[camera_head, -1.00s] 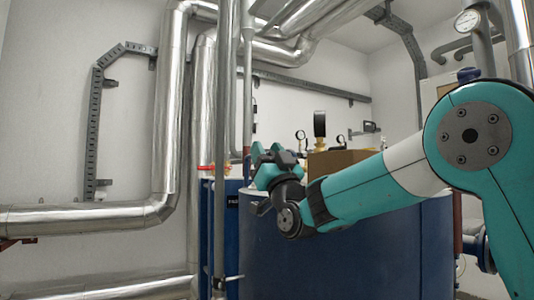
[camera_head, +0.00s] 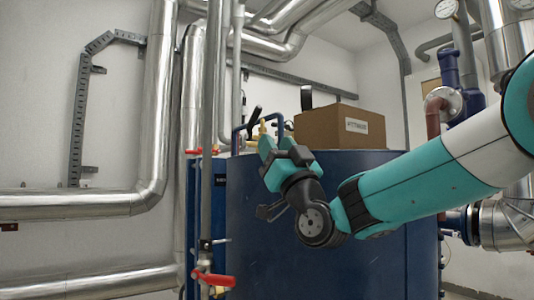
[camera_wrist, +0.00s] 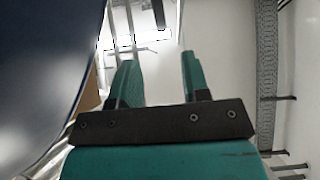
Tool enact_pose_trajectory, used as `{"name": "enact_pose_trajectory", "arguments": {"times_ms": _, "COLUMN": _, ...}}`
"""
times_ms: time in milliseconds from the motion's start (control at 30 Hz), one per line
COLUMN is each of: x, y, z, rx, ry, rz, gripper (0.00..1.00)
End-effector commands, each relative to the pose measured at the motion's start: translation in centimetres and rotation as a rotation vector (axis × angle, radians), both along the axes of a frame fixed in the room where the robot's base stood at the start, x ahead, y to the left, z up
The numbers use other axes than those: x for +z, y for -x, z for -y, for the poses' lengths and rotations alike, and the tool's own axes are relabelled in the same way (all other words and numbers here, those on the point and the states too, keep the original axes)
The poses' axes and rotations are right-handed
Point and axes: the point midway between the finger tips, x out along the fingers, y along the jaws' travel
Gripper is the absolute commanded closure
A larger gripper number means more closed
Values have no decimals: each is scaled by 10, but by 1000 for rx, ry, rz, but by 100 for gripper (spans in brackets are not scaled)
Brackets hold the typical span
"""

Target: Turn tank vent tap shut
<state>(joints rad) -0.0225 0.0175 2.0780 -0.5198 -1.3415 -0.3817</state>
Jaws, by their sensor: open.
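The big blue tank (camera_head: 350,190) fills the middle of the head view. A thin pipe with a brass-coloured fitting and a black lever (camera_head: 254,114) stands at its top left, just behind my gripper. A red lever tap (camera_head: 213,279) sits on a vertical pipe in front, low in the view. Another red handle (camera_head: 192,151) shows at the left. I cannot tell which is the tank vent tap. My gripper (camera_head: 268,148) is near the tank's upper left edge. In the wrist view its two teal fingers (camera_wrist: 158,82) are apart with nothing between them.
A cardboard box (camera_head: 340,126) stands on the tank. A vertical grey pipe (camera_head: 208,190) runs close left of my gripper. Large silver pipes (camera_head: 150,120) line the left wall. A red-brown and blue pipe (camera_head: 440,110) stands at the right.

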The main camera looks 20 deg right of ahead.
Motion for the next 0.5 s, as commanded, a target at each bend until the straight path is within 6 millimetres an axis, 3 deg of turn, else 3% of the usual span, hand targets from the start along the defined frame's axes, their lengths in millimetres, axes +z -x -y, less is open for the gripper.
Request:
{"name": "enact_pose_trajectory", "arguments": {"times_ms": 33, "x": -14, "y": 6, "z": 1, "rx": -1, "ry": 0, "rz": 2, "gripper": 57}}
{"name": "enact_pose_trajectory", "arguments": {"times_ms": 200, "x": -26, "y": 20, "z": 4, "rx": 0, "ry": 0, "rz": 1, "gripper": 57}}
{"name": "enact_pose_trajectory", "arguments": {"times_ms": 500, "x": -29, "y": 26, "z": 5, "rx": 1, "ry": -1, "rz": 1, "gripper": 57}}
